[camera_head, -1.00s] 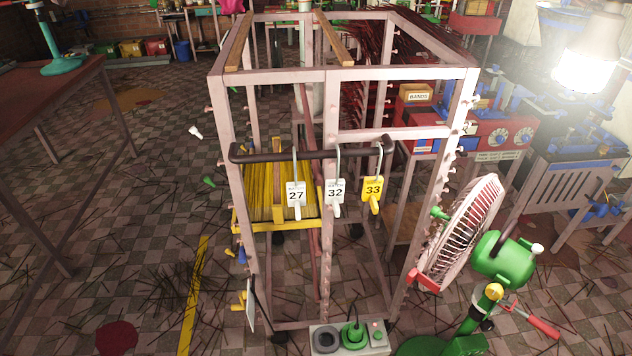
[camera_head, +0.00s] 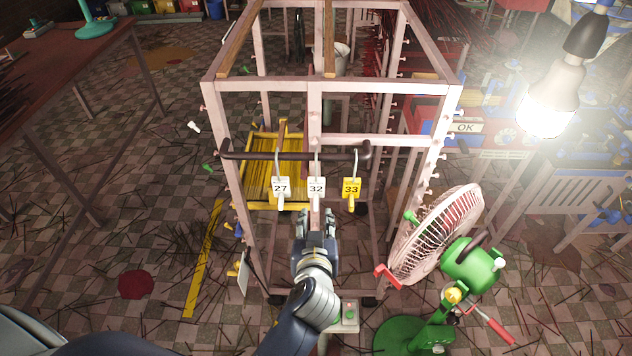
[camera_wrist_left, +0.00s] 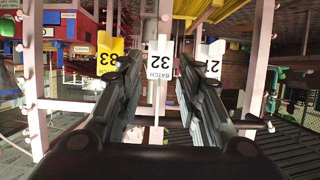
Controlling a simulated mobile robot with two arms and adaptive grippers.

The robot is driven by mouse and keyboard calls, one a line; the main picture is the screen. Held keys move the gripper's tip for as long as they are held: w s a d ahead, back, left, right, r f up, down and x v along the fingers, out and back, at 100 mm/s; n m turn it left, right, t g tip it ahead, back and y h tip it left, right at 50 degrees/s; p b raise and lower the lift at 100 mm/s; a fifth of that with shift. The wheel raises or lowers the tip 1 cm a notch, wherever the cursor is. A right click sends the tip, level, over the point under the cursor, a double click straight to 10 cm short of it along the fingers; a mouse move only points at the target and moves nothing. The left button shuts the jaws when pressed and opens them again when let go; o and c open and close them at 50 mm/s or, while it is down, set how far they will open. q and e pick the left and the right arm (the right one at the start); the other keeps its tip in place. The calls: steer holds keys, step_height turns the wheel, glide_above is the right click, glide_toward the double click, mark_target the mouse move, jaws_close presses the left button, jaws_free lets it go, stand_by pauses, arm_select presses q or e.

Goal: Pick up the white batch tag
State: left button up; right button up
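Three tags hang on hooks from a dark bar (camera_head: 240,156) across the front of a pink frame. The white tag 27 (camera_head: 280,188) is at left, the white tag 32 (camera_head: 316,187) in the middle, the yellow tag 33 (camera_head: 351,188) at right. My left gripper (camera_head: 317,218) is just below tag 32. In the left wrist view the gripper (camera_wrist_left: 158,68) is open, with tag 32 (camera_wrist_left: 158,64), marked BATCH, showing in the gap between its fingers. The yellow tag (camera_wrist_left: 107,58) and tag 27 (camera_wrist_left: 212,58) are partly hidden behind the fingers. My right gripper is out of view.
The pink frame (camera_head: 315,88) has several pegs on its posts. A green fan (camera_head: 468,265) stands close at the right, and a bright lamp (camera_head: 548,108) hangs beyond it. Floor at left is mostly open.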

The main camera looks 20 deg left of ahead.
mark_target(316, 206)
arm_select(q)
steer(key=p+x, duration=0.1)
steer(key=x, duration=0.3)
steer(key=shift+w+a+f, duration=0.15)
steer(key=shift+w+f, duration=0.05)
steer(key=shift+w, duration=0.05)
steer(key=shift+w+a+f+p, duration=0.2)
steer(key=shift+w+p, duration=0.15)
steer(key=shift+w, duration=0.15)
steer(key=x, duration=0.1)
steer(key=p+x, duration=0.1)
steer(key=x, duration=0.1)
steer(key=shift+w+f, duration=0.2)
steer(key=shift+f, duration=0.1)
steer(key=shift+w+a, duration=0.1)
steer(key=shift+w, duration=0.05)
steer(key=shift+f, duration=0.1)
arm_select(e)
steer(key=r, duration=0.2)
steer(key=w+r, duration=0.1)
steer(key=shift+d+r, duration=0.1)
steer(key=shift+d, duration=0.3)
arm_select(q)
jaws_close()
